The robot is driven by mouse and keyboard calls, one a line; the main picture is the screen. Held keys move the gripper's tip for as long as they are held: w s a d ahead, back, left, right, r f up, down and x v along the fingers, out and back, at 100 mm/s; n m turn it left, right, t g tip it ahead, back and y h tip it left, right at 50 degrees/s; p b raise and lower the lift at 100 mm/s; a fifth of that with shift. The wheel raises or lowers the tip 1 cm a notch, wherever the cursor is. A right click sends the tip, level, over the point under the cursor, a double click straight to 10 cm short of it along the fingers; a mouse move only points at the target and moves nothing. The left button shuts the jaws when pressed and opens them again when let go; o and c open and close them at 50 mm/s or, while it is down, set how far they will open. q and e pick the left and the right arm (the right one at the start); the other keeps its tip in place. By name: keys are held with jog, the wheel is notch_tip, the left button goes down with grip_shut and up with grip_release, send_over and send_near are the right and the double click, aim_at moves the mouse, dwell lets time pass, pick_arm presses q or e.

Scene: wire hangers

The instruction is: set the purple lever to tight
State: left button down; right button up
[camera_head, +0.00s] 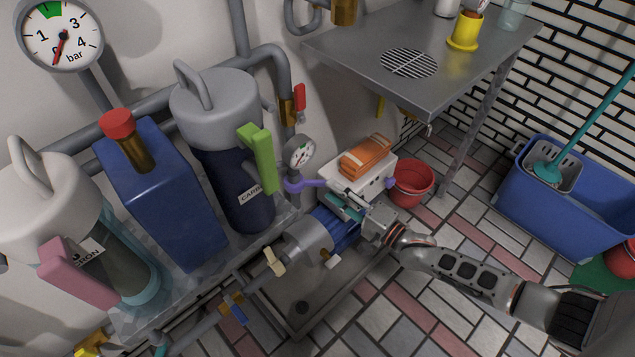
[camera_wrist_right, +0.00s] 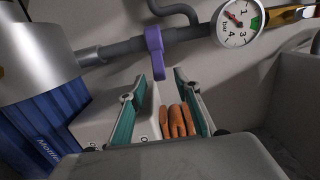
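The purple lever (camera_head: 302,185) sits on the pipework beside the small gauge, left of a white box. In the right wrist view the purple lever (camera_wrist_right: 154,52) hangs from a horizontal grey pipe, just beyond my fingertips. My right gripper (camera_head: 346,204) is near the front of the white box, to the right of the lever and apart from it. In the wrist view my right gripper (camera_wrist_right: 160,92) has its two teal-padded fingers spread, with nothing gripped between them. No marking for tight is readable. My left gripper is not in view.
The white box (camera_head: 378,187) with orange items (camera_head: 367,157) on top stands behind my right gripper. A blue motor (camera_head: 335,228) lies below it. A small pressure gauge (camera_head: 300,152) is close to the lever. Several tanks stand left; a metal table (camera_head: 440,40) is at the back right.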

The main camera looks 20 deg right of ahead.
aim_at(322, 186)
jog(key=x, duration=0.1)
jog(key=b+x, duration=0.1)
jog(key=x, duration=0.3)
jog(key=shift+f, duration=0.3)
jog(key=shift+w+a+r+b, duration=0.15)
jog(key=shift+w+a+b, duration=0.15)
jog(key=shift+w, duration=0.15)
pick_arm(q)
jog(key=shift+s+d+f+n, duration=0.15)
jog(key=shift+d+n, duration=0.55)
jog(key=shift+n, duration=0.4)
pick_arm(e)
grip_shut()
